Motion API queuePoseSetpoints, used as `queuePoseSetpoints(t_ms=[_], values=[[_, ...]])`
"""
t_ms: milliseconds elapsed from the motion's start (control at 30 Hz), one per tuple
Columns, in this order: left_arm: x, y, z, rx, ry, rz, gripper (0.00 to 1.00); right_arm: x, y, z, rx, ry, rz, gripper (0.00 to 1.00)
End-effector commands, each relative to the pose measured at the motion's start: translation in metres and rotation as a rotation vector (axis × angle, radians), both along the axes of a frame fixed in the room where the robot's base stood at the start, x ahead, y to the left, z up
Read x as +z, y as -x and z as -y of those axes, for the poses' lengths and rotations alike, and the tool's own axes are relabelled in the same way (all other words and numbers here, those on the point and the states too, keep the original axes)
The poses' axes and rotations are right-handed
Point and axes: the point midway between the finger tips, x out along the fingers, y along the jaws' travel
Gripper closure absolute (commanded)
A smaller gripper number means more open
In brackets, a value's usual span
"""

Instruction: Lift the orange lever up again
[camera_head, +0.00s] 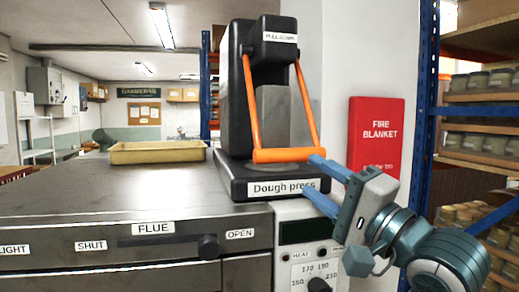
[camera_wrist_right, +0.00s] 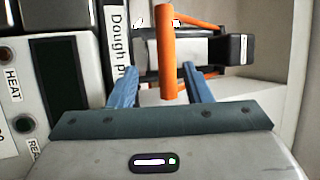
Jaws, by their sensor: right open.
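The orange lever (camera_head: 284,155) is a U-shaped handle on the black dough press (camera_head: 237,90). Its two side arms slope down from the press head, and its crossbar hangs low in front, above the base labelled "Dough press". My right gripper (camera_head: 312,176) comes in from the right, its blue fingers open at the bar's right end. In the right wrist view, the orange bar (camera_wrist_right: 167,60) lies between the two open fingers (camera_wrist_right: 158,88), with visible gaps on both sides. My left gripper is not in view.
A metal counter (camera_head: 110,195) with a FLUE slider fills the left, with a yellow tray (camera_head: 158,151) on it. A red fire blanket box (camera_head: 375,135) hangs on the wall behind my right gripper. Shelves of jars (camera_head: 480,140) stand at the right.

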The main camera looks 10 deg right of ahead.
Motion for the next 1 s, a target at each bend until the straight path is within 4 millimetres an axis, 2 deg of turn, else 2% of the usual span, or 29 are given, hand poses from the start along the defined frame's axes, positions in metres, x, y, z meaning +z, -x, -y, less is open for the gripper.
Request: queuePoseSetpoints(t_ms=[167,367,433,733,1000], values=[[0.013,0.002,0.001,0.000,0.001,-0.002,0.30,0.008,-0.007,-0.004,0.005,-0.005,-0.002,0.55],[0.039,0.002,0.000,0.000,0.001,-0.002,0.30,0.016,-0.025,-0.013,0.005,-0.008,-0.005,0.55],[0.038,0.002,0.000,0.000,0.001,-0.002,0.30,0.017,-0.035,-0.017,0.005,-0.009,-0.001,0.55],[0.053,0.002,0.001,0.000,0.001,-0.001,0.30,0.032,-0.076,-0.037,0.003,-0.006,-0.003,0.55],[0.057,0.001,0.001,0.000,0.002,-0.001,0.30,0.036,-0.091,-0.044,0.001,-0.002,0.000,0.55]])
